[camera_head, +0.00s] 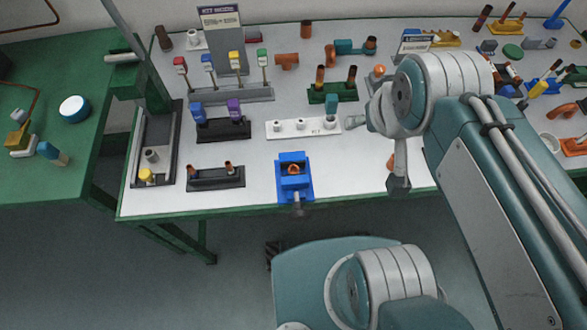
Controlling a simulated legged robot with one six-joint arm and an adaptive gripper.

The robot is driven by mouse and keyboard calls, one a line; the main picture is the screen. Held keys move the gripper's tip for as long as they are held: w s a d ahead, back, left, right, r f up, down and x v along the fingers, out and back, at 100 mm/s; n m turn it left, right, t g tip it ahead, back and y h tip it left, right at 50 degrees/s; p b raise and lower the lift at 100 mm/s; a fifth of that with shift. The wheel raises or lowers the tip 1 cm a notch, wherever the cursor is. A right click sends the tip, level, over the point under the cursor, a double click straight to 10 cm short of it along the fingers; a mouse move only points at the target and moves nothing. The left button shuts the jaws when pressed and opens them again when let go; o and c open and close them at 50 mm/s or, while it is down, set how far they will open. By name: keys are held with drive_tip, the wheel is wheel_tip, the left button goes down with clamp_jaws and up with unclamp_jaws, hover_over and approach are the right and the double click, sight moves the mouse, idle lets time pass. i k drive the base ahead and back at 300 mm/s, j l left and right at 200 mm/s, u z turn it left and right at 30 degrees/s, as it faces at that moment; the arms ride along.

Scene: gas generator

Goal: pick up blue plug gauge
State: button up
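A blue plug gauge (198,112) stands upright in a black holder (222,131) on the white-topped table, left of centre. A purple gauge (234,107) stands beside it in the same holder. My arm comes in from the right, and its end hangs over the table to the right of the holder, well apart from the blue gauge. My gripper (398,182) shows only small and partly, below the wrist. Its fingers are not clear, and I see nothing held in it.
A blue vise (294,177) sits at the front edge. A white holder (303,128) lies right of the black one, and a black holder with copper pins (215,178) lies in front. Behind stands a grey rack (225,95) with coloured-topped tools. A green table (60,150) is at left.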

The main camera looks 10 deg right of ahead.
sight(197, 111)
drive_tip(key=j+u, duration=0.75)
drive_tip(key=i+l, duration=0.05)
drive_tip(key=l, duration=0.05)
